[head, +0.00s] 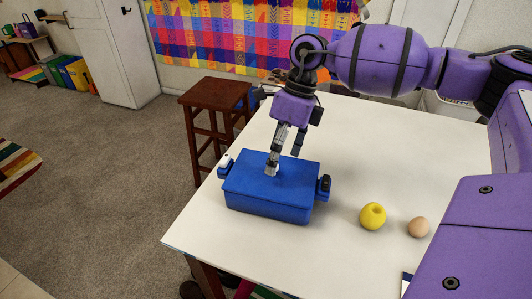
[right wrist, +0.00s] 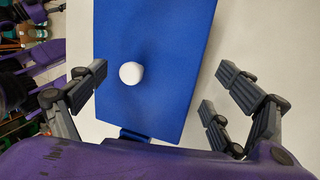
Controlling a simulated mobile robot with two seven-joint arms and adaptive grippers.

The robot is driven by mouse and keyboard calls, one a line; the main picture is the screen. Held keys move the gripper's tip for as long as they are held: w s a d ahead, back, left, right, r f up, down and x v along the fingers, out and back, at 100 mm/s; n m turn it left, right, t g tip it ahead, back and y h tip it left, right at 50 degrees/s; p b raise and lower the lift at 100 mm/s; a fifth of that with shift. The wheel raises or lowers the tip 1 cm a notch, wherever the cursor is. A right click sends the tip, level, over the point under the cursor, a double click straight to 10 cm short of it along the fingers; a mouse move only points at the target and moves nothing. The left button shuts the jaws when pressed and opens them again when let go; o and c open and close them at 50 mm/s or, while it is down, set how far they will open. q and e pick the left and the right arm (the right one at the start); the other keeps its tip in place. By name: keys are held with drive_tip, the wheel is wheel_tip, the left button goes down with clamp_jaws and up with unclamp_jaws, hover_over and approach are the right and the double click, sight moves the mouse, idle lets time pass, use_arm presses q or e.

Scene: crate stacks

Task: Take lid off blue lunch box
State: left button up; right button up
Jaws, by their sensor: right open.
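The blue lunch box (head: 262,203) stands near the left corner of the white table, with its flat blue lid (head: 252,177) on top. A white knob (right wrist: 131,73) rises from the lid in the right wrist view. My right gripper (head: 284,163) is over the lid, pointing down, with its fingers apart. In the right wrist view the gripper (right wrist: 160,95) is open and empty around the lid area, with the knob between its fingers but off to the left. My left gripper is out of view.
A yellow apple-like fruit (head: 372,216) and a brown egg (head: 418,227) rest on the white table (head: 343,140) right of the box. A dark wooden stool (head: 214,94) stands behind the table's left edge. The table behind the box is clear.

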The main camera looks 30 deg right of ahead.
sight(264, 179)
drive_tip(key=shift+c, duration=0.5)
drive_tip(key=c, duration=1.3)
drive_tip(key=shift+r, duration=0.45)
wheel_tip(264, 179, up, 2)
drive_tip(key=shift+r, duration=0.15)
drive_tip(key=s+a+r, duration=0.2)
drive_tip(key=a+r, duration=0.1)
drive_tip(key=a, duration=0.1)
drive_tip(key=s+a+r+b, duration=0.1)
drive_tip(key=s+a+r, duration=0.1)
drive_tip(key=a+r, duration=0.1)
drive_tip(key=s+a+r, duration=0.2)
drive_tip(key=a+r, duration=0.1)
drive_tip(key=a, duration=0.2)
drive_tip(key=shift+s+a+r, duration=0.1)
drive_tip(key=shift+a+r, duration=0.2)
drive_tip(key=shift+r, duration=0.1)
drive_tip(key=shift+s, duration=0.1)
